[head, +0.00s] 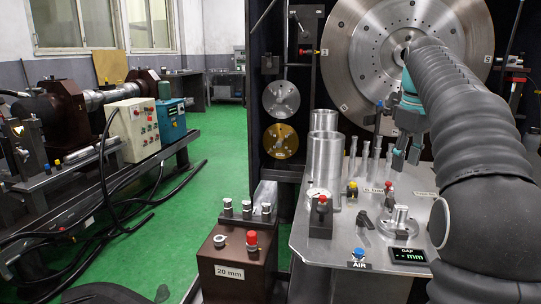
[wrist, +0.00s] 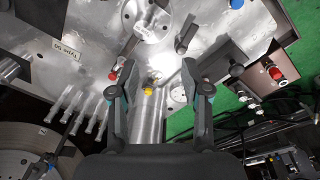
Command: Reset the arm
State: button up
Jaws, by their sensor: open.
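My gripper (head: 405,158) hangs above the metal worktable (head: 340,272) at the right of the head view, in front of the large round steel plate (head: 360,60). My dark arm comes in from the right and hides part of the table and plate. In the wrist view my gripper (wrist: 158,72) has its two fingers spread apart, with nothing held between them. A metal cylinder (wrist: 150,122) and a small yellow knob (wrist: 148,91) show below, between the fingers.
Upright metal cylinders (head: 324,160) and slim clear tubes (head: 365,160) stand close left of my gripper. A round clamp (head: 399,222) and a GAP display (head: 408,255) are on the table. A brown 20 mm box (head: 235,262) stands left; green floor (head: 215,150) is open beyond.

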jog(key=s+a+f+m+t, duration=0.1)
jog(key=s+a+f, duration=0.2)
jog(key=s+a, duration=0.3)
jog(key=s+a+f+m+t, duration=0.15)
jog(key=s+a, duration=0.25)
jog(key=s, duration=0.5)
jog(key=s+a+f+m+t, duration=0.1)
jog(key=s+a+f, duration=0.1)
jog(key=s+f, duration=0.5)
jog(key=s+a+f+m+t, duration=0.1)
jog(key=s+a+f+m, duration=0.1)
jog(key=s+f, duration=0.4)
notch_tip(320, 180, down, 3)
jog(key=shift+s+a+f, duration=0.1)
jog(key=shift+s+a, duration=0.3)
jog(key=shift+a, duration=0.25)
